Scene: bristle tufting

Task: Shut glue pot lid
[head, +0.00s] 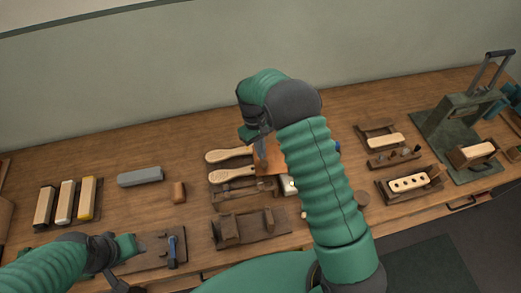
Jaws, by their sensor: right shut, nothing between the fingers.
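My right gripper (260,152) points down over the middle of the bench, shut and empty, in front of an orange-brown panel (270,160). My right arm hides much of the area behind and right of it. A small whitish object (287,185) shows beside my arm, just below the panel; it may be part of the glue pot, but I cannot tell. I cannot make out the lid or whether it is open. My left gripper (130,262) is low at the left, near a dark plate with a blue-handled clamp (173,246); its finger opening is unclear.
Two wooden-handled brushes (230,155) lie left of my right gripper. Wooden racks (250,228) stand in front. A grey block (140,177) and several brush blocks (65,202) lie left. A drilled block (408,183) and a green lever press (460,115) stand right.

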